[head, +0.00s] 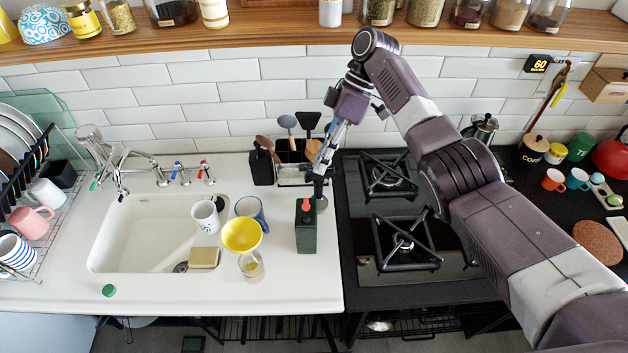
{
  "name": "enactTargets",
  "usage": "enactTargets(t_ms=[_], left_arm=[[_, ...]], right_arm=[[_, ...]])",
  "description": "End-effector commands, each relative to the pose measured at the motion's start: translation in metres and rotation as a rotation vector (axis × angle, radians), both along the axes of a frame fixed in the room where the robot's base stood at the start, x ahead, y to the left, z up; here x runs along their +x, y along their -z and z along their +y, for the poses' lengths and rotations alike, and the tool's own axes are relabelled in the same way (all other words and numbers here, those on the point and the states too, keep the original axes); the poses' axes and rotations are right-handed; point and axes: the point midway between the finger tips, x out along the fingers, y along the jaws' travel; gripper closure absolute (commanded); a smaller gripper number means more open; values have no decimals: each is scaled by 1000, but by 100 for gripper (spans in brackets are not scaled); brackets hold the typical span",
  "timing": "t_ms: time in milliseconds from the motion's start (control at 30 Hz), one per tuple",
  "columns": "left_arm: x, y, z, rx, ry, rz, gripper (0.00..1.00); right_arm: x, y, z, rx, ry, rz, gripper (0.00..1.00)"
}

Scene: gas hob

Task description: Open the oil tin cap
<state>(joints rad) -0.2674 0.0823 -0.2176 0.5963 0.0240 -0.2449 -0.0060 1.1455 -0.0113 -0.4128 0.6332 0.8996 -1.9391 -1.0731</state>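The oil tin (306,238) is a dark green box-shaped can standing upright on the white counter, right of the sink. A small red-orange cap (306,205) shows on its top. My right gripper (320,186) points down just behind and to the right of the tin, in front of the utensil holder. It looks apart from the red cap, though depth is hard to judge. Its fingers are small and seen edge-on, so whether they are open is unclear. My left gripper is out of view.
A blue mug (251,209) and white mug (206,217) stand nearby. A utensil holder (292,165) is behind; the gas hob (402,280) is right. The counter's front left is mostly clear.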

Motion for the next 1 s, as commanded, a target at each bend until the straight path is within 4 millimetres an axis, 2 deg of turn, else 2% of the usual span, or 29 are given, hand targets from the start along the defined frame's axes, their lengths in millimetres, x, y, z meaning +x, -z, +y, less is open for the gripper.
enactTargets(t_ms=[100, 300, 600, 800, 1000], left_arm=[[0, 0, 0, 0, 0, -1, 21], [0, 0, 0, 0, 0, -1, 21], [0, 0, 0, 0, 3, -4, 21], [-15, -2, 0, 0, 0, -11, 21], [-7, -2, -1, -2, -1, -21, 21]], right_arm=[[7, -21, -10, -3, -1, -8, 91], [11, -38, -16, -3, -7, -12, 91], [11, -41, -17, -2, -9, -12, 91], [11, -41, -17, -1, -9, -12, 91], [11, -41, -17, -2, -8, -12, 91]])
